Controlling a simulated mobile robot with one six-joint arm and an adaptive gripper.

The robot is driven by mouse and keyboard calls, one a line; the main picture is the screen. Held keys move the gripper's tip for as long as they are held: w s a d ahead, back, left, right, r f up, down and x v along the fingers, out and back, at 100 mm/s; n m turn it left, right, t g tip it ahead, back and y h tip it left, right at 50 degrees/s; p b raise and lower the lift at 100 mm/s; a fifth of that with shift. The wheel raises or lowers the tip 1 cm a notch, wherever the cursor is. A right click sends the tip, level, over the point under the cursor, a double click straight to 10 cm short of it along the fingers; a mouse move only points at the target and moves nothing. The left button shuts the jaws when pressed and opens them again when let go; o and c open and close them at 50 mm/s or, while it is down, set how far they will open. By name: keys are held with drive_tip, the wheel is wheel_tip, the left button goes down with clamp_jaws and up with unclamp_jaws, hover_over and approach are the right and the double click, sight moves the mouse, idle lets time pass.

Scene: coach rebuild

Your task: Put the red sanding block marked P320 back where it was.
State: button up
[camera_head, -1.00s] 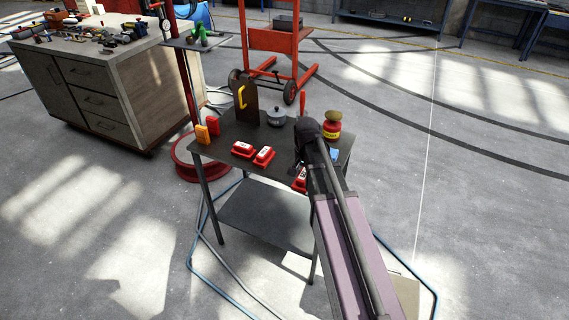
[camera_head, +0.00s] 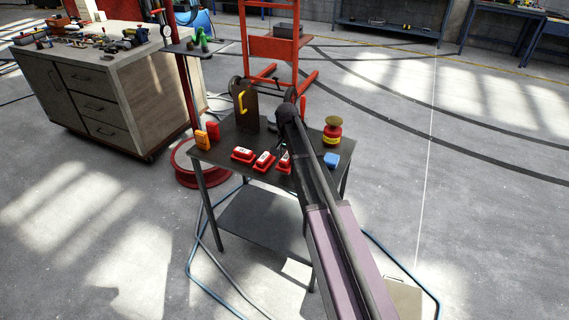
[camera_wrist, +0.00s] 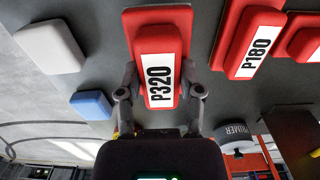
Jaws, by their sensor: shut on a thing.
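The red block marked P320 (camera_wrist: 158,75) is between the two fingers of my gripper (camera_wrist: 159,90) in the wrist view, its white label facing the camera. A wider red part shows around its far end; I cannot tell whether the block touches the table. The red P180 block (camera_wrist: 254,45) is beside it to the right, apart from it. In the head view, my gripper (camera_head: 282,150) is over the dark table (camera_head: 225,150), and the held block (camera_head: 284,162) is partly hidden by my arm. Two similar red blocks, a middle one (camera_head: 264,161) and a left one (camera_head: 243,155), lie in a row left of it.
A blue block (camera_wrist: 92,104) and a pale grey block (camera_wrist: 50,47) lie left of P320. A primer can (camera_wrist: 234,137) is near my right finger. A red and yellow item (camera_head: 332,131), orange block (camera_head: 202,140) and brown stand with yellow handle (camera_head: 246,106) are on the table.

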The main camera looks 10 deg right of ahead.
sight(285, 154)
drive_tip(key=shift+w, duration=0.15)
drive_tip(key=shift+w+a, duration=0.1)
drive_tip(key=shift+w, duration=0.2)
drive_tip(key=shift+w+f+b, duration=0.25)
drive_tip(key=shift+f+b, duration=1.6)
drive_tip(key=o, duration=1)
drive_tip(key=shift+f, duration=0.1)
wheel_tip(285, 154, up, 12)
drive_tip(key=p, duration=1.2)
drive_tip(key=shift+a, duration=0.1)
